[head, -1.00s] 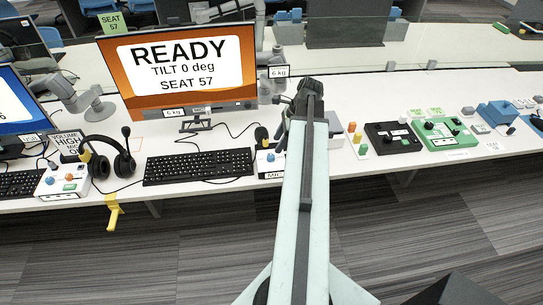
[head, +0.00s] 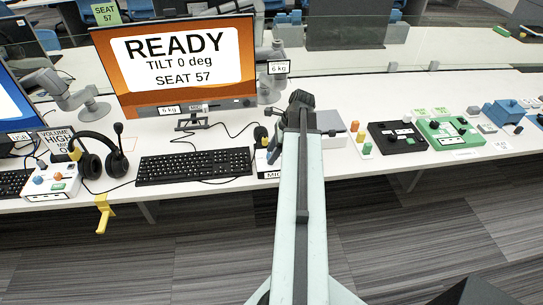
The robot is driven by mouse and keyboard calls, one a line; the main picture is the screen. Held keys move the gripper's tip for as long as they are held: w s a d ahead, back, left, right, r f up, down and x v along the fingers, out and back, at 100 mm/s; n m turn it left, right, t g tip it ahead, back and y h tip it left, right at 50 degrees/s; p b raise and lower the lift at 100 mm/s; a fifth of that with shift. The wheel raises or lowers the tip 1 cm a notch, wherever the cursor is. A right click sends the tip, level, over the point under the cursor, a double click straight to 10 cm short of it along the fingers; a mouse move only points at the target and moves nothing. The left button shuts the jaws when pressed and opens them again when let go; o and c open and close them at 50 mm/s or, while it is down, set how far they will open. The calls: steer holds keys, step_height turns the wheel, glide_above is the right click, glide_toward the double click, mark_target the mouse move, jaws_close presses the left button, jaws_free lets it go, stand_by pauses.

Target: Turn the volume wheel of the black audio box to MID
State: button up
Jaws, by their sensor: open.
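A sign reading VOLUME, HIGH and MID (head: 57,140) stands at the left of the desk. In front of it is a white box (head: 50,183) with orange and blue knobs and a green label. A black box (head: 397,138) with dark knobs and small white labels lies right of centre. I cannot tell which of these carries the volume wheel, nor read its setting. My gripper (head: 298,100) is at the far end of my raised arm, over the middle of the desk. It is open, apart from both boxes, and its fingertips are partly hidden.
A headset (head: 97,158) stands beside the white box, with a yellow hook (head: 103,212) at the desk edge. A keyboard (head: 193,166) and the READY monitor (head: 176,65) are left of my arm. A green box (head: 448,133) adjoins the black one. Floor in front is clear.

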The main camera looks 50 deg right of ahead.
jaws_close()
steer(key=shift+w+d+n+g, duration=0.1)
steer(key=shift+n+g, duration=0.2)
steer(key=shift+n, duration=0.3)
jaws_free()
steer(key=p+v, duration=0.7)
steer(key=v, duration=0.1)
steer(key=shift+f, duration=0.1)
